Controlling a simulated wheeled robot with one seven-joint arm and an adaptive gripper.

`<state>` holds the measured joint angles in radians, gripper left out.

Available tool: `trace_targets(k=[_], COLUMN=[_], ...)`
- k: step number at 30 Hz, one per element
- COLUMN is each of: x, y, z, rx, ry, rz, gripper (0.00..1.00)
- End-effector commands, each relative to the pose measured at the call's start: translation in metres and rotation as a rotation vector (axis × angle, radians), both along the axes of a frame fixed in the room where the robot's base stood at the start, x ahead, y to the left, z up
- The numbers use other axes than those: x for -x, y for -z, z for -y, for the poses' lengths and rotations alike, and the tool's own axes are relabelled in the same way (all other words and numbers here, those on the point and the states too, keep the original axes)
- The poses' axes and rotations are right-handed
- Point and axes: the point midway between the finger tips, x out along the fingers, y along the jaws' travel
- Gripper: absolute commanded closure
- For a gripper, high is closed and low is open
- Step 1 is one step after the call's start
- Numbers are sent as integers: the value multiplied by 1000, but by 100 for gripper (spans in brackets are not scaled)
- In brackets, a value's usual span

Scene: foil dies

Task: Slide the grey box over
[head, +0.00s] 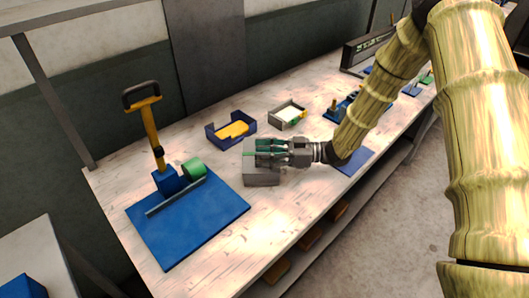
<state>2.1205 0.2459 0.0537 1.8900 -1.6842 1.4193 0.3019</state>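The grey box (262,178) stands on the white worktable, right of the blue mat and near the middle of the table. My gripper (262,153) reaches in from the right and lies over the box's top in the picture. Its fingers point left and hide part of the top. I cannot tell whether the fingers touch the box or hover above it. The finger gap is too small to judge, and a thin green line shows by the fingertips.
A blue mat (190,240) with a yellow-handled press (152,130), green roll (194,169) and grey bar lies left. Behind the box are a dark blue tray (215,141) with yellow pieces and a grey tray (275,120). A flat blue sheet (356,160) lies right. Bare tabletop shows in front.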

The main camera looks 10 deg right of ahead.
Motion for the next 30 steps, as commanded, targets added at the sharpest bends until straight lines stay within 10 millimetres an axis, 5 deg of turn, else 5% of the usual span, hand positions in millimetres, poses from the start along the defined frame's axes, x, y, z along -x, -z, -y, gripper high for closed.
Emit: trace_targets(k=[11,30], x=[0,10], y=[0,0], z=[6,106], rx=[1,1], ry=[1,1], rz=[0,1], gripper=[50,50])
